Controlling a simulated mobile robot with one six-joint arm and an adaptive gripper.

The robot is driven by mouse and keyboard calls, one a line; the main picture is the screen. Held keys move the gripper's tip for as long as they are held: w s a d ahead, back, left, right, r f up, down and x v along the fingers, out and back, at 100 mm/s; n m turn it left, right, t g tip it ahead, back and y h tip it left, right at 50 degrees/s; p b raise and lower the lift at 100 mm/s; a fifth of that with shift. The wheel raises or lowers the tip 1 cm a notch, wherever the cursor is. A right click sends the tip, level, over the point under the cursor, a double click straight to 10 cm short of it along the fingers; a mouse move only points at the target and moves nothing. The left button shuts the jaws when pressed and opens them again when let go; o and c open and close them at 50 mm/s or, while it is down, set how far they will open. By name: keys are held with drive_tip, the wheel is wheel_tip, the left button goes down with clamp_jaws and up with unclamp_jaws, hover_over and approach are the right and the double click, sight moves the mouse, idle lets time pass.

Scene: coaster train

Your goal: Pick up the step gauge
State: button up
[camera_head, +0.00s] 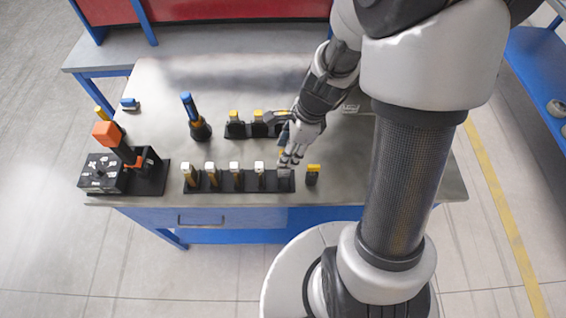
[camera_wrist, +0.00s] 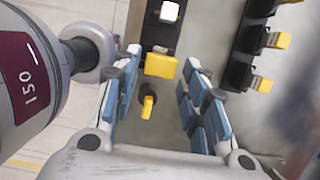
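My gripper (camera_head: 290,160) points down over the right end of the front black rack. In the wrist view, my gripper (camera_wrist: 162,62) is open, its blue-padded fingers apart. A yellow-topped block (camera_wrist: 160,66) shows between the fingertips, with gaps on both sides; in the head view my fingers mostly hide that spot. A small dark piece with a yellow top (camera_head: 313,175) stands just right of the rack; in the wrist view a yellow hooked piece (camera_wrist: 148,105) shows below the block. I cannot tell for sure which piece is the step gauge.
The front rack (camera_head: 225,188) holds several white-topped posts. A rear black rack (camera_head: 236,132) holds yellow-topped pieces. A blue-topped tool (camera_head: 192,115) stands at the table's middle, and a black box with an orange-topped tool (camera_head: 104,133) at left. The table's back left is mostly clear.

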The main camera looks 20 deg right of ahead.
sight(285, 172)
drive_tip(key=b+x, duration=0.3)
drive_tip(key=x, duration=0.5)
drive_tip(key=shift+f+b, duration=0.25)
drive_tip(key=shift+b, duration=0.15)
drive_tip(key=shift+r, duration=0.1)
drive_tip(key=shift+c, duration=0.4)
clamp_jaws()
